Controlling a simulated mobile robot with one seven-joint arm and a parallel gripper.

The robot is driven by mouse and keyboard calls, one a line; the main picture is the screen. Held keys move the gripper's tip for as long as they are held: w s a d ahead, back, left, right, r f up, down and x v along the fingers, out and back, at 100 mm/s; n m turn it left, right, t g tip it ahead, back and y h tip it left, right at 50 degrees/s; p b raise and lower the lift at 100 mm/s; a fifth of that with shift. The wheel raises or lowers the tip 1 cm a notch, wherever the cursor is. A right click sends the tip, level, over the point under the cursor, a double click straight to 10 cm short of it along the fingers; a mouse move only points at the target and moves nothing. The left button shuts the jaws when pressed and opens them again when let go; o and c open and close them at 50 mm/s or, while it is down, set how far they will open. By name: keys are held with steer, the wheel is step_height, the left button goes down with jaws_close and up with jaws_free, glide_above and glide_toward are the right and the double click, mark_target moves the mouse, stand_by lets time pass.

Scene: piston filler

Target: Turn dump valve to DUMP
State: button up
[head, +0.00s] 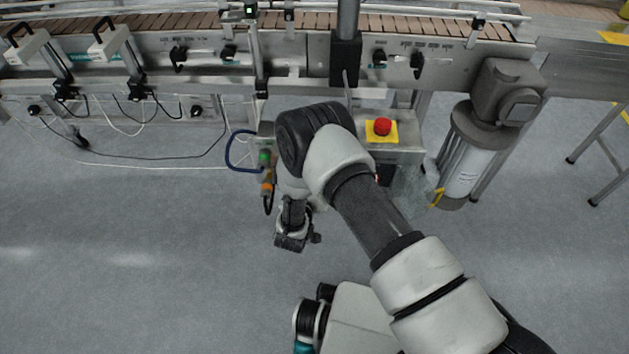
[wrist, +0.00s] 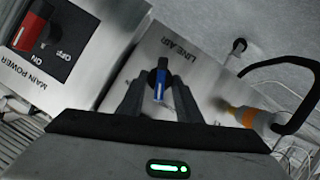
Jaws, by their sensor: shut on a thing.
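A small blue lever (wrist: 161,80) stands on a grey metal plate (wrist: 190,45) marked LINE AIR in the wrist view. I take it as the dump valve handle; no DUMP marking is readable. My gripper (wrist: 161,92) has its two dark fingers closed on either side of the lever, shut on it. In the head view my arm reaches down in front of the control box, and the lever and fingertips cannot be made out there.
A red MAIN POWER switch (wrist: 33,27) is left of the lever in the wrist view. An orange-banded fitting (wrist: 246,115) with a black cable is close on the right. The head view shows a red button (head: 382,127), a motor (head: 507,92) and a conveyor (head: 190,22). Left floor is clear.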

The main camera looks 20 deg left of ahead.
steer(key=shift+s+a+f+n+t+h, duration=0.1)
steer(key=shift+n+t+h, duration=0.1)
steer(key=shift+n+h, duration=0.4)
steer(key=shift+a+f+n+t+h, duration=0.1)
steer(key=shift+n+t+h, duration=0.15)
steer(key=shift+n, duration=0.55)
steer(key=o, duration=1)
steer(key=shift+o, duration=0.2)
steer(key=shift+r, duration=0.1)
steer(key=p+v, duration=0.3)
steer(key=v, duration=1.4)
steer(key=shift+s+p, duration=0.15)
steer(key=shift+p, duration=0.25)
